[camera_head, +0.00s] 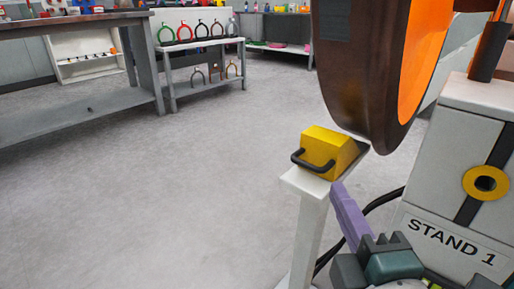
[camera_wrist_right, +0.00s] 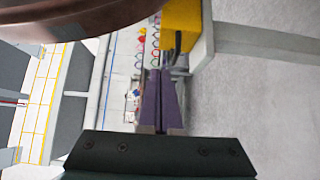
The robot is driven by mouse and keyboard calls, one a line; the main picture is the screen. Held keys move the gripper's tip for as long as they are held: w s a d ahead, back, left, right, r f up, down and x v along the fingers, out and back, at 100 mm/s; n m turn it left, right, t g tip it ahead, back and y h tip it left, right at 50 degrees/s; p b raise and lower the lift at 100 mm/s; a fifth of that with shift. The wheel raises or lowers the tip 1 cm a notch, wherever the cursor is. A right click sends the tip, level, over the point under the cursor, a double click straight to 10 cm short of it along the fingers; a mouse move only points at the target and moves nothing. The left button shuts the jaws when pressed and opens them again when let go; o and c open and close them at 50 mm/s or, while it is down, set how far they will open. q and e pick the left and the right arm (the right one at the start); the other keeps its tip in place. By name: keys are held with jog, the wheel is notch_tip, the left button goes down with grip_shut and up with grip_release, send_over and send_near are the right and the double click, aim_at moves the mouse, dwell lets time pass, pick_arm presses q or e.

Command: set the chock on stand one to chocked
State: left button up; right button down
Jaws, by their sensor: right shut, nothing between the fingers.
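The yellow chock (camera_head: 322,152) with a black handle (camera_head: 308,163) sits on top of a pale post (camera_head: 306,186), next to the lower rim of a large brown wheel (camera_head: 362,75) with an orange face. The gap between chock and wheel is too small to judge. The stand (camera_head: 450,215) is labelled STAND 1. My right gripper (camera_head: 338,188) has purple fingers, shut and empty, just below and right of the chock. In the right wrist view the shut fingers (camera_wrist_right: 160,75) point past the chock (camera_wrist_right: 181,25), which is up and right of them. My left gripper is not in view.
A black cable (camera_head: 385,200) runs behind the post. A yellow ring (camera_head: 485,183) is on the stand's face. Grey workbenches (camera_head: 80,100) and a rack (camera_head: 205,45) with coloured rings stand at the back left. The floor between is clear.

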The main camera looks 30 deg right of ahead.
aim_at(342, 146)
jog(key=x, duration=0.7)
jog(key=shift+w+d, duration=0.1)
jog(key=shift+w, duration=0.25)
jog(key=d, duration=0.1)
jog(key=w+d, duration=0.1)
jog(key=d, duration=0.1)
jog(key=shift+w+b, duration=0.15)
jog(key=shift+b, duration=0.15)
jog(key=shift+w+d, duration=0.15)
jog(key=shift+d, duration=0.25)
jog(key=d+b, duration=0.1)
jog(key=w+d, duration=0.1)
jog(key=shift+w+d+f+b, duration=0.1)
jog(key=shift+d+b, duration=0.25)
jog(key=shift+d, duration=0.2)
